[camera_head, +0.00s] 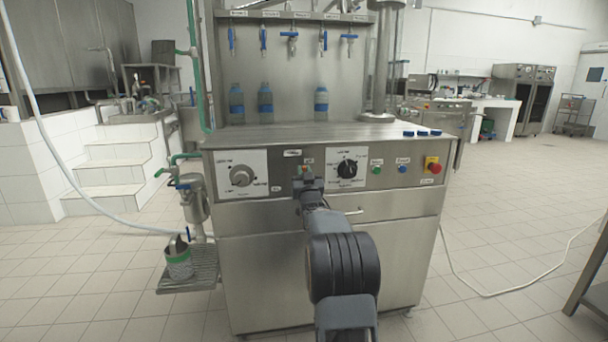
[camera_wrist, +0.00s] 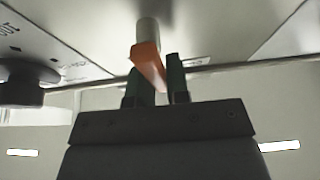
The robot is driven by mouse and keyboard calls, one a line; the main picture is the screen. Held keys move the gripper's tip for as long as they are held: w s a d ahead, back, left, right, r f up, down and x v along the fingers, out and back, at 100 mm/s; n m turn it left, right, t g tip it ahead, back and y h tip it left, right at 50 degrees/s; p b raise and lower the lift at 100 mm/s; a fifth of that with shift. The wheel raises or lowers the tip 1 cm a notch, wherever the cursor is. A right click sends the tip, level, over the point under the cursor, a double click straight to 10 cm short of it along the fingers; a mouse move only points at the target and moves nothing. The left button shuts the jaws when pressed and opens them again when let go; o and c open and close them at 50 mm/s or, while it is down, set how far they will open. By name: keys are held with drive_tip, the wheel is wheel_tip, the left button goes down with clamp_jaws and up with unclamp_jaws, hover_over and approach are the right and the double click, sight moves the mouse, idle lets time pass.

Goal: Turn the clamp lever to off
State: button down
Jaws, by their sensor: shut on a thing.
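The clamp lever is an orange handle (camera_wrist: 146,64) on a pale round shaft (camera_wrist: 147,32) that comes out of the steel control panel. In the wrist view it lies between the two dark green fingers of my gripper (camera_wrist: 156,84), which is shut on it. In the head view my gripper (camera_head: 307,180) is at the upper middle of the panel, between the two white dial plates, and hides most of the lever there. I cannot read the lever's on and off marks.
A grey dial (camera_head: 241,176) is left of my gripper and a black dial (camera_head: 347,168) is right of it. A green button (camera_head: 376,170), a blue button (camera_head: 402,168) and a red emergency stop (camera_head: 432,166) are farther right.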

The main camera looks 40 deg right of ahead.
drive_tip(key=c, duration=1.1)
unclamp_jaws()
drive_tip(key=shift+s, duration=0.1)
drive_tip(key=p+v, duration=0.1)
drive_tip(key=v, duration=1.2)
drive_tip(key=shift+s+a, duration=0.2)
drive_tip(key=shift+s, duration=0.15)
drive_tip(key=s+a+r+n+g+y+p, duration=0.2)
drive_tip(key=a+r+g+y+p, duration=0.45)
drive_tip(key=a+r+p, duration=0.95)
drive_tip(key=s+a+r+n+g+y+p, duration=0.1)
drive_tip(key=s+a+r+g+p, duration=0.2)
drive_tip(key=s+p, duration=0.6)
drive_tip(key=s+a+r+n+g+y+p, duration=0.2)
drive_tip(key=s+a+r+g+p, duration=0.1)
drive_tip(key=s+a+g+p, duration=0.4)
drive_tip(key=s+a+p, duration=0.2)
drive_tip(key=s, duration=0.2)
drive_tip(key=shift+a+p, duration=0.25)
drive_tip(key=shift+p, duration=0.1)
